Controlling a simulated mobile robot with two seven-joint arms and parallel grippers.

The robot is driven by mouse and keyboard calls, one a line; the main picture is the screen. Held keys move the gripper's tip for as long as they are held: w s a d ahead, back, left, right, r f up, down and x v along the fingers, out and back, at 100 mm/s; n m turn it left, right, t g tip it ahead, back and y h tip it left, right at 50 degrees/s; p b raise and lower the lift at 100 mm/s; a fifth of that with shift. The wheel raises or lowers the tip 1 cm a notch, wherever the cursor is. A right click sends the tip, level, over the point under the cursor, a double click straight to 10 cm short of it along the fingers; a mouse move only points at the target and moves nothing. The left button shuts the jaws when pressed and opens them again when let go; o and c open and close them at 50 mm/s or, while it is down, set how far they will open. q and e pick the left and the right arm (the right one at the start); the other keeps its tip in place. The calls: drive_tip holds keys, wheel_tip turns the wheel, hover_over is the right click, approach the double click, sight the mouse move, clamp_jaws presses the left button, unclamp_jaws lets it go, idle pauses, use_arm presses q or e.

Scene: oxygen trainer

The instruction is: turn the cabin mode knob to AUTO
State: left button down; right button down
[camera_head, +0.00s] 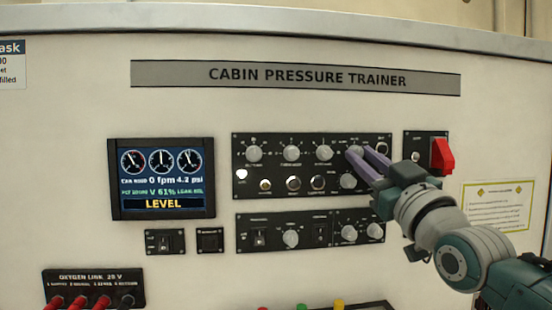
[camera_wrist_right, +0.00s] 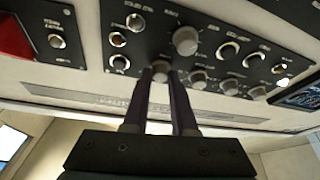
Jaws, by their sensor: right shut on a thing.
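The cabin mode knob (camera_head: 355,151) appears to be the grey knob at the upper right of the upper black panel; its label is too small to read for certain. My right gripper (camera_head: 358,153) reaches in from the right, its two purple fingers closed around this knob. In the right wrist view, the knob (camera_wrist_right: 160,71) sits between the fingertips of the gripper (camera_wrist_right: 160,74). The fingers partly cover the knob, so its pointer position cannot be told. My left gripper is in neither view.
The upper panel (camera_head: 272,172) holds several other knobs close by, one (camera_head: 348,181) just below the gripped knob. A red guarded switch (camera_head: 442,156) stands out to the right, near my wrist. A display (camera_head: 161,178) at left reads LEVEL. A lower panel (camera_head: 270,235) sits below.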

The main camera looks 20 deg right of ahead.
drive_tip(key=n+y, duration=0.2)
drive_tip(key=n, duration=0.2)
drive_tip(key=shift+d, duration=0.1)
drive_tip(key=n+y, duration=0.1)
drive_tip(key=n, duration=0.1)
drive_tip(key=shift+r+n+g+y, duration=0.15)
drive_tip(key=shift+n+g+y, duration=0.15)
drive_tip(key=shift+g, duration=0.1)
drive_tip(key=n+y, duration=0.1)
drive_tip(key=n, duration=0.2)
drive_tip(key=shift+d+g, duration=0.1)
drive_tip(key=shift+g, duration=0.2)
drive_tip(key=shift+r+n+g+y+p, duration=0.1)
drive_tip(key=shift+n+g+y+p, duration=0.45)
drive_tip(key=shift+n, duration=0.85)
drive_tip(key=c, duration=0.7)
unclamp_jaws()
